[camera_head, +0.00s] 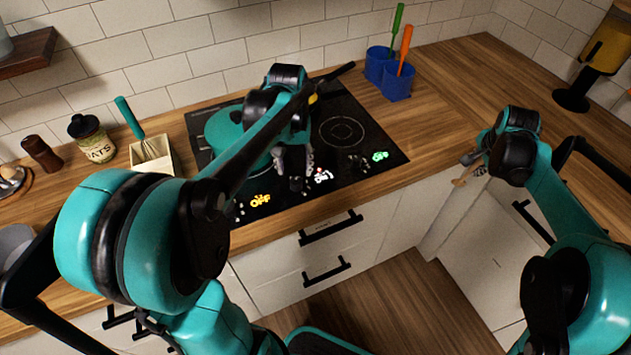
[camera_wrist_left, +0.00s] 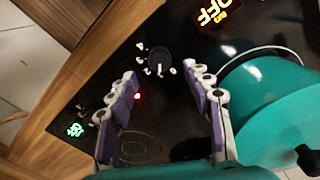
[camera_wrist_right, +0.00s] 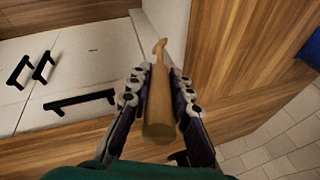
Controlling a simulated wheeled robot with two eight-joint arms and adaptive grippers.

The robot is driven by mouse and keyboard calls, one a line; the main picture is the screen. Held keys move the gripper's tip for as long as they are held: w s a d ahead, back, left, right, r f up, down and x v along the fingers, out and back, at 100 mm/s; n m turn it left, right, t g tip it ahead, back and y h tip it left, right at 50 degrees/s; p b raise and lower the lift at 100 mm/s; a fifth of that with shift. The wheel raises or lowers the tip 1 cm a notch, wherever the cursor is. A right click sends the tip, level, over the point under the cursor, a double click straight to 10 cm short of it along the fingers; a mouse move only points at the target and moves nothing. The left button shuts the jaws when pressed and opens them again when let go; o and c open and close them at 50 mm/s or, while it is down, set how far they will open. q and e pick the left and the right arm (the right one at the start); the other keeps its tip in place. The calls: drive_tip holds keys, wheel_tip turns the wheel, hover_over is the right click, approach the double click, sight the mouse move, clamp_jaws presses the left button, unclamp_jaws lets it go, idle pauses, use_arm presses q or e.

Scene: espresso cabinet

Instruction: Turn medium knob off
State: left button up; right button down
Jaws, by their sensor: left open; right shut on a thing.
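The black cooktop (camera_head: 372,172) has an orange "OFF" sign (camera_head: 260,201) at its left, a small pale lit sign (camera_head: 322,177) in the middle that I cannot read, and a green sign (camera_head: 379,156) at its right. In the left wrist view a round black knob (camera_wrist_left: 159,62) with white marks around it lies just beyond and between my left fingertips. My left gripper (camera_wrist_left: 165,82) is open and empty over the cooktop's front. My right gripper (camera_wrist_right: 160,90) is shut on a brown wooden handle-like object (camera_wrist_right: 158,108), off to the right by the counter edge.
A teal pot (camera_head: 225,130) stands on the cooktop close beside my left gripper. A whisk box (camera_head: 152,158) and an oats jar (camera_head: 92,138) stand to the left. Blue utensil cups (camera_head: 396,84) stand behind at the right. The counter (camera_head: 450,90) right of the cooktop is largely clear.

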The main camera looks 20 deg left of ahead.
sight(296, 180)
use_arm(q)
wheel_tip(296, 180, down, 6)
drive_tip(key=shift+r+b, duration=0.1)
drive_tip(key=shift+b, duration=0.75)
use_arm(e)
wheel_tip(296, 180, down, 2)
drive_tip(key=shift+f, duration=0.15)
use_arm(q)
clamp_jaws()
